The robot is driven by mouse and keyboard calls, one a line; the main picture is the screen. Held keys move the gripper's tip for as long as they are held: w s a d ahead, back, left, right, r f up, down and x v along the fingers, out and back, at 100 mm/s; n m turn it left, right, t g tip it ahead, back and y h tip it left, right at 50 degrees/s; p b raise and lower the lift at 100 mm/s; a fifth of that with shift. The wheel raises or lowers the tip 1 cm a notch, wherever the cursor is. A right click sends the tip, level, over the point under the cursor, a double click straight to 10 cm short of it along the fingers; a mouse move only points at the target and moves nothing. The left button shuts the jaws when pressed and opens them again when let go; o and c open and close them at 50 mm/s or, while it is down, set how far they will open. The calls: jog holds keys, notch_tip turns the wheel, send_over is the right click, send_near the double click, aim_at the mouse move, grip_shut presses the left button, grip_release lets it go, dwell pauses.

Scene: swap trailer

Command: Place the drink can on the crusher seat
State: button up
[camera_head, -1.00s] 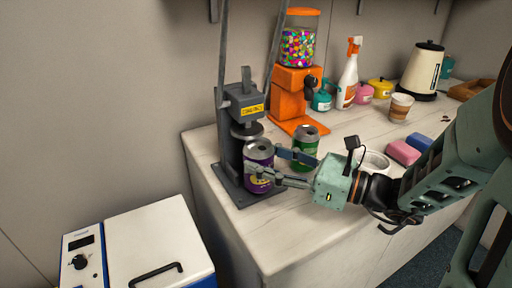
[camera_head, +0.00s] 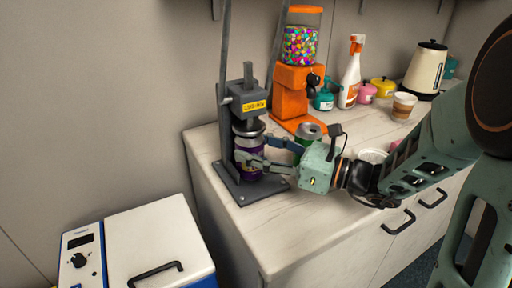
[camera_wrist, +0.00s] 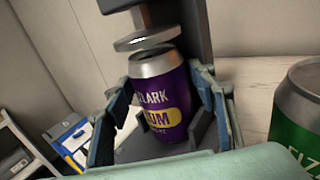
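A purple drink can (camera_head: 249,158) stands upright in the crusher, below its round press plate. My gripper (camera_head: 251,154) comes from the right and is shut on the can, one finger on each side. In the wrist view the purple can (camera_wrist: 163,100) is between my fingertips, with its top just under the press plate (camera_wrist: 143,38). The grey crusher (camera_head: 243,100) stands on its dark base (camera_head: 240,194) at the counter's left end. The can's bottom and the seat under it are mostly hidden, so contact is unclear.
A green can (camera_head: 309,131) stands close behind my gripper. An orange candy dispenser (camera_head: 293,95), a spray bottle (camera_head: 350,75), a paper cup (camera_head: 403,105) and a kettle (camera_head: 427,68) stand farther back. A white box (camera_head: 150,240) with a handle is at lower left.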

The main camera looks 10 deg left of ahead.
jog(key=shift+r, duration=0.1)
jog(key=shift+r, duration=0.15)
jog(key=p+v, duration=0.1)
jog(key=v, duration=1.1)
jog(key=shift+p, duration=0.35)
